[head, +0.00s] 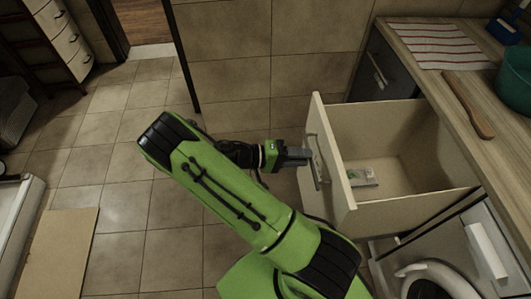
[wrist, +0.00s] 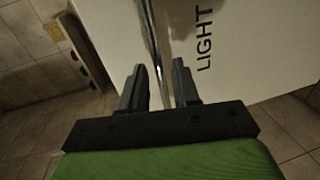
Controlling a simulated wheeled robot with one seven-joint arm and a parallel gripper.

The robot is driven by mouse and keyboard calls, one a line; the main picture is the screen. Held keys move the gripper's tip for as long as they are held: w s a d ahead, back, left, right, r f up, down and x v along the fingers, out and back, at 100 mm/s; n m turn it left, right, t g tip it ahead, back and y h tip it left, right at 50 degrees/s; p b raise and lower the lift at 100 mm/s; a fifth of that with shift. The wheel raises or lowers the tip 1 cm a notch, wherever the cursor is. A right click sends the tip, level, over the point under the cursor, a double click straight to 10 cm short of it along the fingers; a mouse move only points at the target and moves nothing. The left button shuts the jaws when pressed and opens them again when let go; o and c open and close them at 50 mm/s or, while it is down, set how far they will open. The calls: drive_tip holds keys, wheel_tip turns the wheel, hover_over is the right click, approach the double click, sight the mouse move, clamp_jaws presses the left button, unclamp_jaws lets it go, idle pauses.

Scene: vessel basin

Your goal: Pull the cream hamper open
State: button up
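The cream hamper (head: 395,213) is a deep pull-out drawer under the worktop. It stands well out from the cabinet, and its inside shows in the head view. A metal bar handle (head: 316,158) runs along its front panel. In the wrist view, the front panel (wrist: 235,60) bears the word "LIGHT" and the handle (wrist: 152,35) runs down between my fingers. My gripper (head: 308,156) is at the handle; in the wrist view my gripper (wrist: 160,85) has its fingers apart, one each side of the bar, with gaps visible. Contact with the bar cannot be seen.
The wooden worktop (head: 490,150) above holds a striped cloth (head: 440,46), a wooden board or utensil (head: 468,108) and a green bowl (head: 515,80). A white appliance (head: 440,275) stands below right. Tiled floor (head: 120,205) at left is mostly clear.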

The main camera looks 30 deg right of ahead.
drive_tip(key=p+v, duration=0.2)
drive_tip(key=v, duration=1.1)
drive_tip(key=shift+d+r, duration=0.1)
drive_tip(key=shift+d, duration=0.05)
